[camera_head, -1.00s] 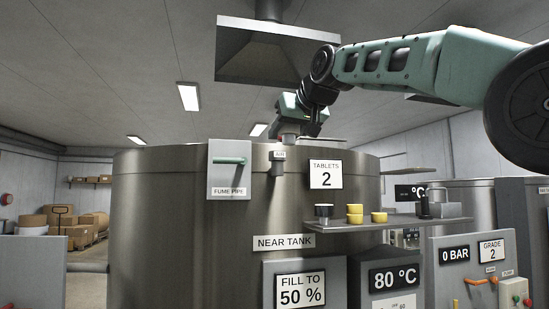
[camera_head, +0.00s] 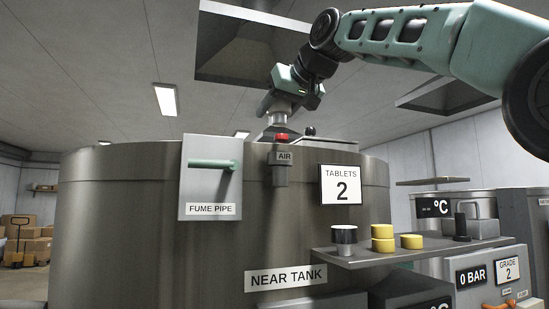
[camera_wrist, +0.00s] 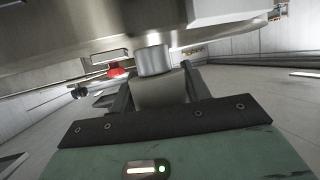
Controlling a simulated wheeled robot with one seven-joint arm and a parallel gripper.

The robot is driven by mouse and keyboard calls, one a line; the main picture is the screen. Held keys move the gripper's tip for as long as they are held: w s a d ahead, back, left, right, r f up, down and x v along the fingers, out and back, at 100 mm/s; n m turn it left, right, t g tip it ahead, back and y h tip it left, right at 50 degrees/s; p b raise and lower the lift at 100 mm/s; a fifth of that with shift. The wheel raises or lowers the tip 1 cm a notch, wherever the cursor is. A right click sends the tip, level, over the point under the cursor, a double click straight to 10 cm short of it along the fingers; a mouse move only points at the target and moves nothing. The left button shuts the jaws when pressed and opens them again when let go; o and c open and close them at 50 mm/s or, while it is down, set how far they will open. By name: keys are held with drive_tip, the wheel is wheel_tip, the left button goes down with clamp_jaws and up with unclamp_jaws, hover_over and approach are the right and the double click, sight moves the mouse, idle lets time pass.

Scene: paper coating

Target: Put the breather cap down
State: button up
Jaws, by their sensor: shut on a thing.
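My gripper (camera_head: 279,108) is above the front rim of the large steel near tank (camera_head: 110,215), pointing down. It is shut on a grey metal cylinder, which I take to be the breather cap (camera_head: 278,119). In the wrist view the cap (camera_wrist: 153,60) shows as a short, smooth cylinder at my gripper's fingertips (camera_wrist: 157,84). A red knob (camera_head: 281,137) sits just below the cap in the head view, above the AIR fitting (camera_head: 280,172). It also shows beside the cap in the wrist view (camera_wrist: 117,72). I cannot tell whether the cap touches anything below it.
A fume pipe panel (camera_head: 209,195) with a green handle is on the tank front. A shelf (camera_head: 375,255) at right holds a dark cup (camera_head: 344,242) and yellow tablets (camera_head: 383,238). A hood (camera_head: 235,50) hangs above the tank.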

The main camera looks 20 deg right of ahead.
drive_tip(key=shift+f, duration=4.1)
drive_tip(key=shift+f, duration=0.1)
drive_tip(key=shift+f, duration=0.15)
drive_tip(key=o, duration=1)
